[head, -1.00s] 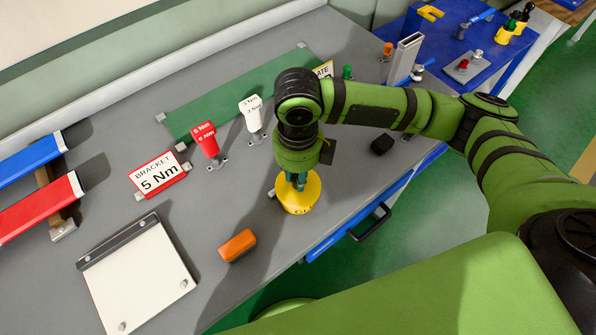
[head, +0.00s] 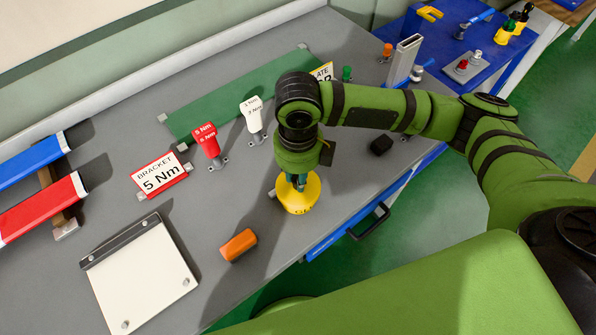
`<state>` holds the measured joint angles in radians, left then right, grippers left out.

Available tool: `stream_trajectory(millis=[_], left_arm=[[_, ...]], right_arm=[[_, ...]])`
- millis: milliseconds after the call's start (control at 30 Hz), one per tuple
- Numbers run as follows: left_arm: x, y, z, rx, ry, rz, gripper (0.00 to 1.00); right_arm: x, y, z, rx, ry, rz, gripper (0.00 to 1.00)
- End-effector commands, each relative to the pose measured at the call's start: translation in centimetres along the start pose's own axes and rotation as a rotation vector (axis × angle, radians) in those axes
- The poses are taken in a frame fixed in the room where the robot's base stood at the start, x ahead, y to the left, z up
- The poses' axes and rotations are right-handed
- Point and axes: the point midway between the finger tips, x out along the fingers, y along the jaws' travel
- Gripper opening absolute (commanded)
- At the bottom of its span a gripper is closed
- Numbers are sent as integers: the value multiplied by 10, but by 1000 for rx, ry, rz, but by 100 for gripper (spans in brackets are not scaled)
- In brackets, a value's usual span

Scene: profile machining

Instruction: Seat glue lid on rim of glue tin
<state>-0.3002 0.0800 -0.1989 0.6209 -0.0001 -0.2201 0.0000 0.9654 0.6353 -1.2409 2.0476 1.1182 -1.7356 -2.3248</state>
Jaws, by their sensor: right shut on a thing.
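A yellow glue tin (head: 298,205) stands upright on the grey bench near its front edge, with dark lettering on its side. My right gripper (head: 297,184) points straight down over the tin's top. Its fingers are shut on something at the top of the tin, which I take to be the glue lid. The lid's edge and the tin's rim are hidden by the fingers and wrist, so I cannot tell whether the lid sits flat. My left gripper is not in view.
An orange block (head: 239,245) lies left of the tin, and a black block (head: 381,145) to its right. A red tool (head: 207,140) and a white tool (head: 252,115) stand behind. A white board (head: 142,275) lies at the front left.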

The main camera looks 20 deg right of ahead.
Motion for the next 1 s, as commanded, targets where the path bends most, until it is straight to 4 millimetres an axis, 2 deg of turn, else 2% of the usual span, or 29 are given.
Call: stream_trajectory(millis=[467, 1000], left_arm=[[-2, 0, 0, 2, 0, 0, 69], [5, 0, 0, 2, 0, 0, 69]], right_arm=[[1, 0, 0, 0, -1, 0, 0], [14, 0, 0, 0, -1, 0, 0]])
